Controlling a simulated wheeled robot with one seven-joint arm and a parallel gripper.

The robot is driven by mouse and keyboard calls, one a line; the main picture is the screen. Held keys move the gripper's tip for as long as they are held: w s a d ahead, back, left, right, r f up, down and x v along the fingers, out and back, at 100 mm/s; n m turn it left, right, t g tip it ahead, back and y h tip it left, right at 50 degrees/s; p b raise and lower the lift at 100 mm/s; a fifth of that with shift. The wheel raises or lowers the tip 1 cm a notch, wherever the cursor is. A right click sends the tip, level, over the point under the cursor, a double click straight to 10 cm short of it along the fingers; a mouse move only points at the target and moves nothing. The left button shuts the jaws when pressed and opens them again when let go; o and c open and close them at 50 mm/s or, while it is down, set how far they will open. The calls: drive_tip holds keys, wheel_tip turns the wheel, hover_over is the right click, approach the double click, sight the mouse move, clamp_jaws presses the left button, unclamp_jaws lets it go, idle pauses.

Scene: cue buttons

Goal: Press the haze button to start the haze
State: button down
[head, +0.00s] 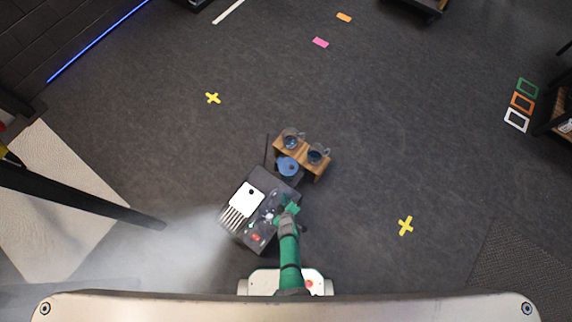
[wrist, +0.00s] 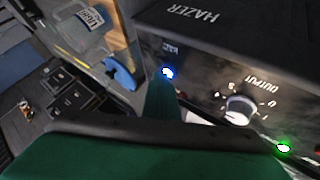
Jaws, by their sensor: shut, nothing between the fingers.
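The hazer (head: 274,184) is a dark box on the floor near the middle of the head view. The wrist view shows its front panel (wrist: 210,65) up close, with "HAZER" lettering, a white output knob (wrist: 240,109), a blue-lit button (wrist: 168,72) and a green light (wrist: 283,148). My green gripper (head: 291,208) is shut and empty over the hazer's right side. Its tip (wrist: 160,92) is right at the blue-lit button; I cannot tell if they touch. Which control is marked haze is too small to read. Pale haze (head: 185,238) spreads left of the hazer.
A black pole (head: 80,197) crosses at left. Open dark floor lies to the right.

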drive_tip(key=shift+r, duration=0.85)
drive_tip(key=shift+r, duration=0.1)
wheel_tip(320, 180, up, 5)
drive_tip(key=shift+f, duration=0.1)
idle(0.4)
idle(0.7)
